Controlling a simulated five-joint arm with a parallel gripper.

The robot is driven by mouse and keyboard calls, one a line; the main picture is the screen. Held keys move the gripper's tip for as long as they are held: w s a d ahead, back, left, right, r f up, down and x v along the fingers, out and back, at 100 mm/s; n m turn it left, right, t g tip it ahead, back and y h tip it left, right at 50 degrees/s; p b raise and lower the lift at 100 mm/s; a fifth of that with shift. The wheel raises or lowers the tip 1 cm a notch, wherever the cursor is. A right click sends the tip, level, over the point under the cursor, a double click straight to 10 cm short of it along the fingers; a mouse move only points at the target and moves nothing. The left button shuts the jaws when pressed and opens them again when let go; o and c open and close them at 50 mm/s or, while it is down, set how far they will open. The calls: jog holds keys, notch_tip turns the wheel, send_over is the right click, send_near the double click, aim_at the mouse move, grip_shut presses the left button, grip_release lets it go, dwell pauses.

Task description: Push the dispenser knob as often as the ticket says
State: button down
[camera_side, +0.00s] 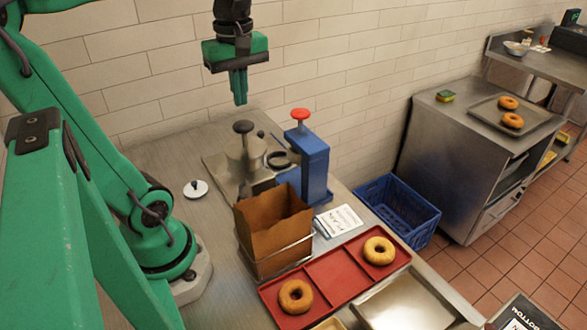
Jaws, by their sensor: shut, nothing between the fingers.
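My gripper (239,88) is shut and empty, pointing down in the air above the back of the steel counter. Below and right of it stands a blue dispenser (312,165) with a red knob (300,114) on top, apart from the gripper. Left of it is a steel device (246,160) with a dark knob (243,127). A white ticket (338,221) with dark print lies right of the paper bag; its writing is too small to read surely. I cannot tell which knob the task means.
A brown paper bag (272,222) stands in a wire holder before the dispensers. A red tray (333,275) holds two bagels (296,296). A white lid-like disc (196,189) lies at left. A blue crate (398,208) is at right. A steel cabinet (440,165) with a bagel tray stands beyond.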

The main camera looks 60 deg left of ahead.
jog(key=shift+r, duration=1.65)
jog(key=shift+d+f+m+t, duration=0.45)
jog(key=shift+d+m, duration=0.2)
jog(key=shift+m, duration=0.45)
jog(key=s+d+f+m+t, duration=0.1)
jog(key=d+f+m+t, duration=0.3)
jog(key=m, duration=1.1)
jog(key=shift+d+f+m+t, duration=0.4)
jog(key=shift+d+f, duration=0.8)
jog(key=shift+d, duration=0.65)
